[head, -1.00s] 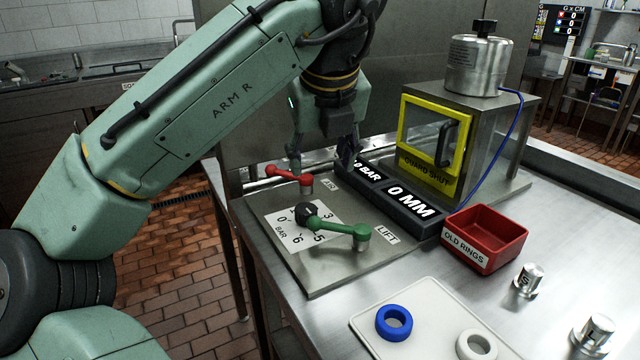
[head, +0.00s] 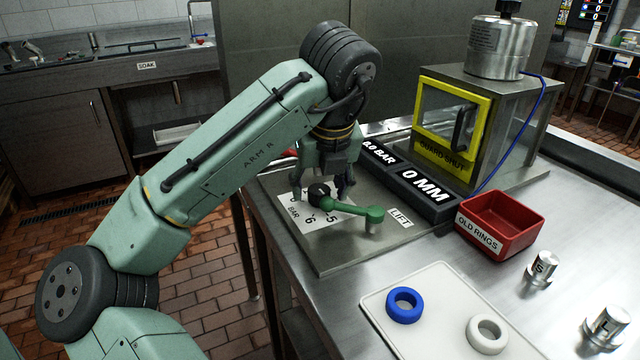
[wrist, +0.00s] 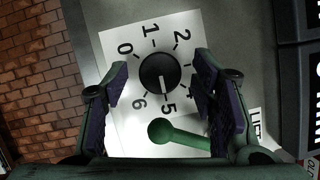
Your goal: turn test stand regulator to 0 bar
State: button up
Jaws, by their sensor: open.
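The regulator knob (head: 319,190) is round and black, on a white dial plate (head: 305,217) numbered 0 to 6 on the test stand. In the wrist view the knob (wrist: 158,73) has a white mark pointing down, towards the 5. My gripper (head: 322,192) is open and points down over the dial. In the wrist view its two fingers (wrist: 160,77) stand on either side of the knob, with gaps, not touching it. The black bar display (head: 380,152) at the back reads BAR, its digits hard to read.
A green lever (head: 350,209) marked LIFT lies close in front of the knob. A red lever (head: 290,153) is mostly hidden behind my arm. A 0 MM display (head: 426,189), yellow-framed guard box (head: 450,130), red bin (head: 497,240) and white tray (head: 440,335) stand to the right.

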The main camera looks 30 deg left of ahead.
jog(key=shift+c, duration=0.4)
jog(key=c, duration=1.1)
